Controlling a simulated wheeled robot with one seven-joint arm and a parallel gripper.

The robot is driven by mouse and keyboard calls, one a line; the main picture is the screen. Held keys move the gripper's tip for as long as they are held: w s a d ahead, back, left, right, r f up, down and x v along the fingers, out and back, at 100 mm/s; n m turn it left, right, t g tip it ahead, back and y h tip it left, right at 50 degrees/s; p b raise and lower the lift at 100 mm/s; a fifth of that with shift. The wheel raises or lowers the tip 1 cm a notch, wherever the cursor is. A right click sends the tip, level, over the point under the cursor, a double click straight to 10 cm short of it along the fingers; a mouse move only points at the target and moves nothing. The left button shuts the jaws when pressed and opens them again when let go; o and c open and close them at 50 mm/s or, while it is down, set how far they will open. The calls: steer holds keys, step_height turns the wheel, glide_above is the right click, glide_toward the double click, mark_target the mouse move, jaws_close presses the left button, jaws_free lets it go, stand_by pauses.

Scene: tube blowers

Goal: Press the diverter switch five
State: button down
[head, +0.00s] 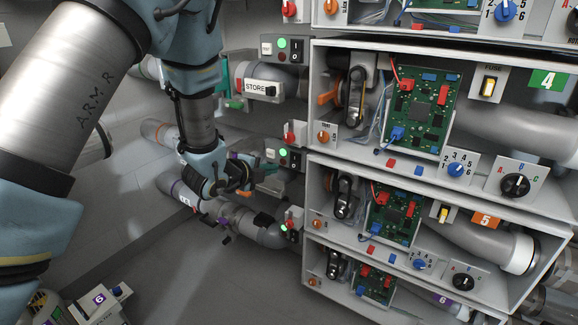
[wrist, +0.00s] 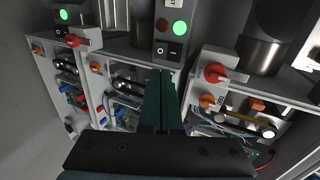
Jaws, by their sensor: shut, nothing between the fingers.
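Unit five has an orange label 5 (head: 487,220) in the head view. A small grey switch box with a lit green lamp (head: 283,152) stands at its upper left.
Unit four, with its green label 4 (head: 548,80), sits above, with a STORE panel (head: 262,88) at its left. A red knob (wrist: 215,73) and an orange knob (wrist: 207,101) stand right of my fingers. A grey pipe (head: 258,230) runs below my gripper.

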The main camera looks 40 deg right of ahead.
mark_target(295, 164)
steer(key=p+x, duration=0.2)
steer(key=x, duration=0.8)
steer(key=shift+f+b, duration=0.1)
steer(key=shift+b, duration=0.2)
steer(key=shift+w+d+f+h+b, duration=0.1)
steer(key=shift+d+f+h+b, duration=0.2)
steer(key=shift+b, duration=1.2)
steer(key=shift+r+p, duration=0.3)
steer(key=shift+r, duration=0.05)
steer(key=shift+r, duration=0.1)
